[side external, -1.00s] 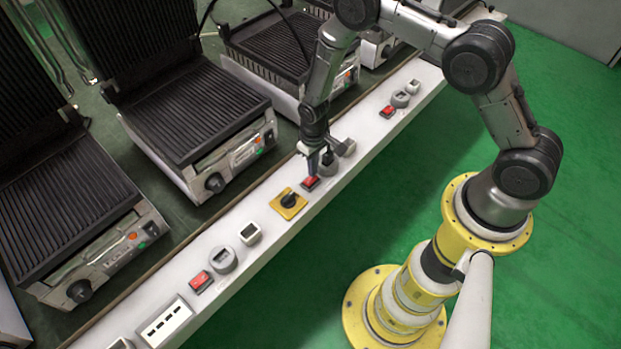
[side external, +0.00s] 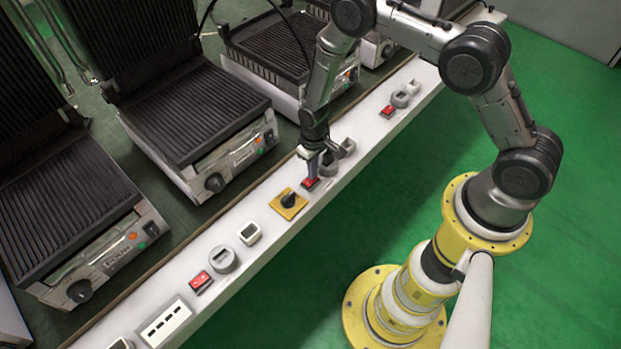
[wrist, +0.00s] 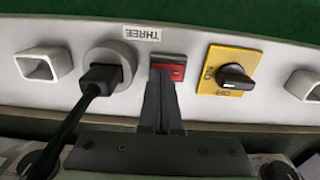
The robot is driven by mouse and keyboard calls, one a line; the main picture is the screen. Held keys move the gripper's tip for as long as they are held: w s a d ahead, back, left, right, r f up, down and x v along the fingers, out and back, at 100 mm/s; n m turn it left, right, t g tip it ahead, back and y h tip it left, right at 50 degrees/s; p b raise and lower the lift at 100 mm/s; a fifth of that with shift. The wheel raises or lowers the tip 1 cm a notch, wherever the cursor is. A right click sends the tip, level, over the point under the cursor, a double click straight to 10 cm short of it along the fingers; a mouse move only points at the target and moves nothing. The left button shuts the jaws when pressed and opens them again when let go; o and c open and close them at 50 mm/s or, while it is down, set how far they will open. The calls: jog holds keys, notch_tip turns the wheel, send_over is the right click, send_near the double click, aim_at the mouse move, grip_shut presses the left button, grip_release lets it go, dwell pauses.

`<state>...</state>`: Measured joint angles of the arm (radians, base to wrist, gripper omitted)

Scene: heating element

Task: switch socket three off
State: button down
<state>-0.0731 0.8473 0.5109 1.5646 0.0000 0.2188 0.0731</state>
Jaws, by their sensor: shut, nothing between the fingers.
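The red rocker switch (wrist: 168,70) sits in a grey frame on the white panel in the wrist view, below a label reading THREE (wrist: 142,33). It also shows in the side view (side external: 310,184). My gripper (wrist: 163,80) is shut and empty, with its fingertips at the lower edge of the red switch. In the side view my gripper (side external: 312,177) points down onto that switch; whether it touches cannot be told. The round grey socket (wrist: 108,66) left of the switch has a black plug (wrist: 102,78) in it.
A yellow plate with a black rotary knob (wrist: 236,76) is right of the switch. Square grey holders (wrist: 45,66) flank the row. Contact grills (side external: 185,110) stand behind the panel. Another red switch (side external: 200,281) and socket (side external: 222,259) are nearer along the panel.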

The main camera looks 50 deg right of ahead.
jog(key=shift+f, duration=0.2)
jog(key=shift+r, duration=3.55)
